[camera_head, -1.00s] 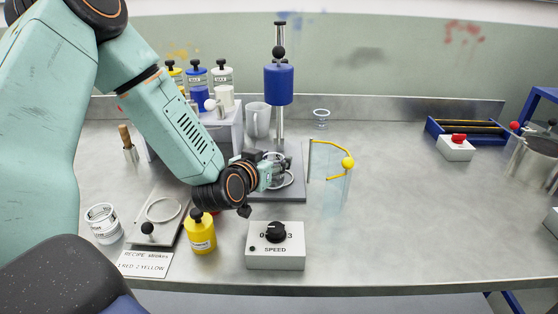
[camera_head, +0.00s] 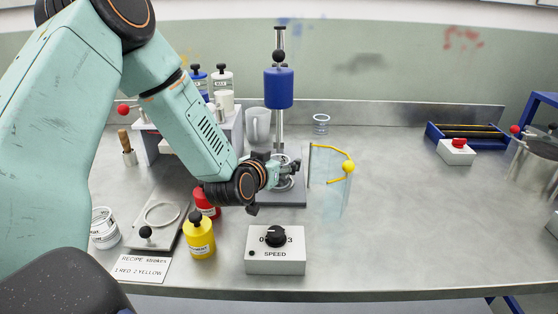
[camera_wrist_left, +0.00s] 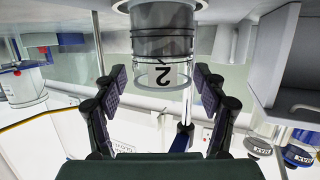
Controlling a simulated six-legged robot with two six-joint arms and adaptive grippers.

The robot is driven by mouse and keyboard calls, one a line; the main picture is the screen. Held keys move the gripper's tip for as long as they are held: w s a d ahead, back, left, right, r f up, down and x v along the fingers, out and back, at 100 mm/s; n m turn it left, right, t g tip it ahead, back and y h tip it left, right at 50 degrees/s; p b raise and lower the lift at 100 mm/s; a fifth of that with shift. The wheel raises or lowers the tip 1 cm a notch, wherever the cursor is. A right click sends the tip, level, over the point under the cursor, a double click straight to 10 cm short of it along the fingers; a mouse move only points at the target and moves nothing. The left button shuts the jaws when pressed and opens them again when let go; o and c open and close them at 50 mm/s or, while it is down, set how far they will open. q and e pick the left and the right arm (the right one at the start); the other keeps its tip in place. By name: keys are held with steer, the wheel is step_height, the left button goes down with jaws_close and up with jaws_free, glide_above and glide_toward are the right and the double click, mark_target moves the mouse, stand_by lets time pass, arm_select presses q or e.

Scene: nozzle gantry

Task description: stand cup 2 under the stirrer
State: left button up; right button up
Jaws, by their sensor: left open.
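The stirrer (camera_head: 278,87) is a blue motor head on an upright post, above a grey base plate (camera_head: 292,202). Cup 2 (camera_wrist_left: 163,45) is a clear cup with a dark 2 on a pale label, upside down in the left wrist view. In the head view, cup 2 (camera_head: 284,184) is at the base plate below the motor head, largely hidden by my left gripper (camera_head: 288,168). My left gripper is open, with its fingers (camera_wrist_left: 158,76) apart on either side of the cup's line; contact cannot be told. My right gripper is out of view.
A clear guard with a yellow-knobbed handle (camera_head: 348,167) stands right of the stirrer. A speed box (camera_head: 275,258), yellow bottle (camera_head: 200,240) and red bottle (camera_head: 205,205) are in front. The bench's right middle is clear.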

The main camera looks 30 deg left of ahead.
arm_select(q)
steer(key=shift+w+a+f, duration=0.1)
steer(key=p+v, duration=0.5)
steer(key=v, duration=0.7)
